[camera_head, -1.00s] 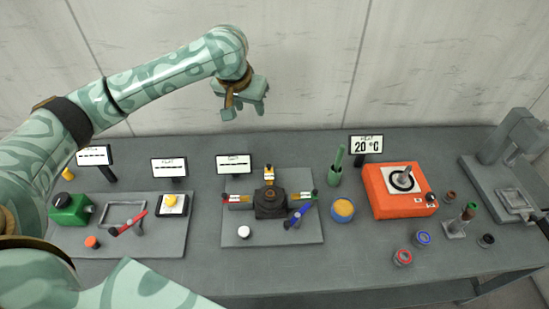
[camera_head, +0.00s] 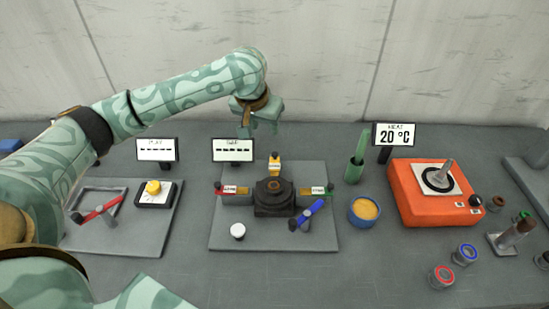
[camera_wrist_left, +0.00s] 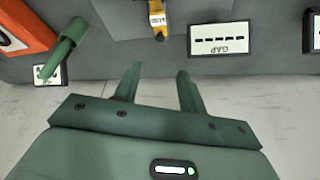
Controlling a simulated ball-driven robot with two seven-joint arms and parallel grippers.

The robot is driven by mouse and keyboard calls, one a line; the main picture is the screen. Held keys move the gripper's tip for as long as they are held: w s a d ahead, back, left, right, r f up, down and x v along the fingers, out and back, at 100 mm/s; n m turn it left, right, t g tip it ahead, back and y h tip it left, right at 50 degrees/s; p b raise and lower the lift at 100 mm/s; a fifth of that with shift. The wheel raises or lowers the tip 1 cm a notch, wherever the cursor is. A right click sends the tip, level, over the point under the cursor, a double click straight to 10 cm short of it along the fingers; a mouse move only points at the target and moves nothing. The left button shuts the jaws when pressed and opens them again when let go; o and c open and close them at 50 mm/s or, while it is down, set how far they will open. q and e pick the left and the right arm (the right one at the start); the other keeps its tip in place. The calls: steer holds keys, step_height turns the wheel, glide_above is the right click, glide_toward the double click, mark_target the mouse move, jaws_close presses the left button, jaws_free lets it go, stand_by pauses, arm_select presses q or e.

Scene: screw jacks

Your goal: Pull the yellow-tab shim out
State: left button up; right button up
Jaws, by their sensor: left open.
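The yellow-tab shim (camera_head: 274,163) stands at the back of a dark jack block (camera_head: 275,198) on a grey plate (camera_head: 232,212). It has a white label; its lower end is hidden in the head view. The yellow shim also shows at the top of the left wrist view (camera_wrist_left: 157,18). My left gripper (camera_head: 258,130) is open and empty, above and behind the shim. In the left wrist view its fingers (camera_wrist_left: 158,78) point toward the shim, with a gap between. My right gripper is not in view.
A red-tipped shim (camera_head: 229,190) and a green-tipped shim (camera_head: 317,190) flank the block. A blue-handled lever (camera_head: 308,213) is at its front right. The GAP display (camera_head: 233,150) stands close behind left; a green holder (camera_head: 355,165) stands to the right.

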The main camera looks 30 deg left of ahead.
mark_target(274, 153)
arm_select(q)
steer(key=b+x, duration=0.6)
steer(key=x, duration=0.9)
steer(key=shift+w+f+b, duration=0.15)
steer(key=shift+f+b, duration=0.05)
steer(key=shift+b, duration=0.1)
jaws_close()
steer(key=shift+r, duration=0.1)
